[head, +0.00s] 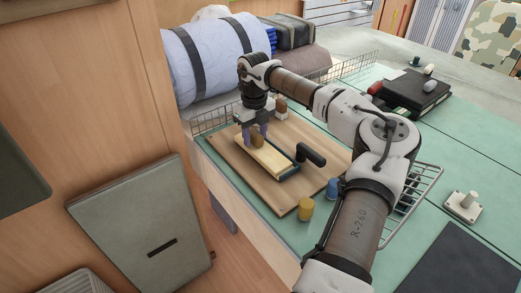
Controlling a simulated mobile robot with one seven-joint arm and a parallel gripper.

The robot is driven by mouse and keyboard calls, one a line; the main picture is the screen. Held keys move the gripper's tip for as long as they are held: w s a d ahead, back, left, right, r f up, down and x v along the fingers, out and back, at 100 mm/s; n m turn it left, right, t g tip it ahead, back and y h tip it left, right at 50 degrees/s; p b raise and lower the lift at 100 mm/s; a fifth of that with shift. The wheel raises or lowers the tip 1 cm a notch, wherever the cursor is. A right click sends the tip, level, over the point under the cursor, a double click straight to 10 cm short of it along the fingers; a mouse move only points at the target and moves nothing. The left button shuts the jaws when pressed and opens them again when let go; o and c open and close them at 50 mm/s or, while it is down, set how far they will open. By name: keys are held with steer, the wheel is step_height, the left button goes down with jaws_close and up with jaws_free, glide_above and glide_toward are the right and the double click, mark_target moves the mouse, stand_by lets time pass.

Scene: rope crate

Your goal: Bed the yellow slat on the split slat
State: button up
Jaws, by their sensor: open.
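A pale yellow slat (264,158) lies lengthwise on a brown wooden board (228,160). A dark blue-green edge (289,174) shows along its near right end; I cannot tell whether this is the split slat beneath it. My gripper (256,137) points down over the far left part of the yellow slat. Its purple fingers are open, on either side of a small ochre piece that seems to stand on the slat. Whether the fingers touch it is too small to tell. No split is visible.
A black-handled tool (311,154) lies close right of the slat. A yellow cylinder (306,209) and a blue one (333,188) stand at the board's near right. Wire racks (413,200) flank the work area. A black case (415,92) lies farther right on the green top.

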jaws_close()
steer(key=shift+r, duration=0.25)
steer(key=shift+r+p, duration=0.65)
steer(key=shift+r, duration=0.1)
steer(key=shift+r, duration=0.2)
steer(key=shift+r+p, duration=1.7)
steer(key=shift+r, duration=0.65)
